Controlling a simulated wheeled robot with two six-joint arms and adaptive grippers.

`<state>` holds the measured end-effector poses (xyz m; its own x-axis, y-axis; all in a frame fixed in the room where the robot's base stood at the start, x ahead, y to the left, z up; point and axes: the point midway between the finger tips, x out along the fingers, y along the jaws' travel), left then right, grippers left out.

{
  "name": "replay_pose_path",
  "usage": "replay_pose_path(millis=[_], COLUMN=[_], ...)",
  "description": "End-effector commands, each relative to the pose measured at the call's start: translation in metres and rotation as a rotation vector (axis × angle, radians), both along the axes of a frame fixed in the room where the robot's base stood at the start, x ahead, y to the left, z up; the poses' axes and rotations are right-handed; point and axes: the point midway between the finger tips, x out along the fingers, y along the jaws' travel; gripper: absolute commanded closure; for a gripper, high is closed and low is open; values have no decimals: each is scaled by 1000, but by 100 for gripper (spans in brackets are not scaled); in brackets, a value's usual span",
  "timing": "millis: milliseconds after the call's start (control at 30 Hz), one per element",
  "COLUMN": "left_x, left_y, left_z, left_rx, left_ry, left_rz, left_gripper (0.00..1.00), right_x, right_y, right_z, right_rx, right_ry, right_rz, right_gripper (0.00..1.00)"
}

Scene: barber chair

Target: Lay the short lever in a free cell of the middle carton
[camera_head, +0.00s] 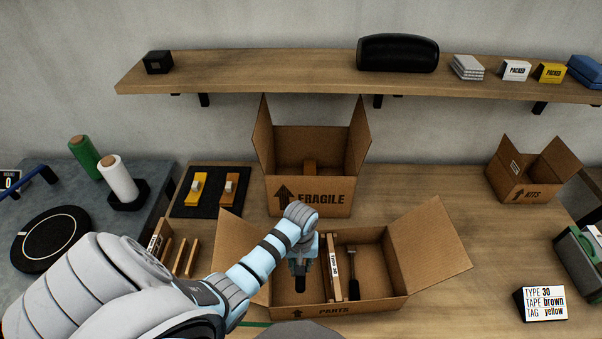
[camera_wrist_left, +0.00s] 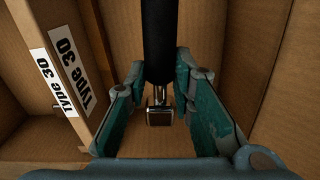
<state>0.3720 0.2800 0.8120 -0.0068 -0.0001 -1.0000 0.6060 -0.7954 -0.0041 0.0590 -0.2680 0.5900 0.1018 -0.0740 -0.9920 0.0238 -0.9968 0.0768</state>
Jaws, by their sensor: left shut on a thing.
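My left gripper (camera_head: 301,264) is over the left cell of the open carton marked PARTS (camera_head: 368,304). It is shut on the short lever, whose black handle (camera_head: 300,284) points down toward the front in the head view. In the left wrist view the gripper (camera_wrist_left: 158,118) has the lever's black handle (camera_wrist_left: 158,45) and bright metal end (camera_wrist_left: 159,117) between its fingers. Another black-handled lever (camera_head: 354,289) lies in the carton's right cell. Whether the held lever touches the carton floor cannot be told.
A carton marked FRAGILE (camera_head: 336,189) stands behind, and a KITS carton (camera_head: 518,190) at the right. A black mat (camera_head: 211,207) holds yellow and brown pieces. A sign (camera_head: 544,304) reads type 30, tape brown, tag yellow. Raised carton flaps flank the arm.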

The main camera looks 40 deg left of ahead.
Motion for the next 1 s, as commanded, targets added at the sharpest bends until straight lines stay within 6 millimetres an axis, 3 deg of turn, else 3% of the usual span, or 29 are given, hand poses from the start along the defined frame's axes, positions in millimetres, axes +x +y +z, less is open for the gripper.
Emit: replay_pose_path(millis=[33,300,633,667,767,1000], left_x=[0,0,0,0,0,0], left_y=[0,0,0,0,0,0], left_z=[-12,-55,-57,-57,-57,-57], left_rx=[-1,-1,1,1,1,0], left_ry=[1,-1,-1,-1,-1,0], left_rz=[0,-1,-2,-2,-2,-2], left_gripper=[100,100,100,75,59,58], right_x=[0,-6,-6,-5,-5,-5], right_y=[0,0,0,0,0,0], right_z=[-7,-23,-22,-22,-21,-21], right_rx=[0,0,0,0,0,0], right_ry=[-1,9,10,9,9,8], right_rz=[0,0,0,-1,0,-1], right_gripper=[60,60,60,60,60,60])
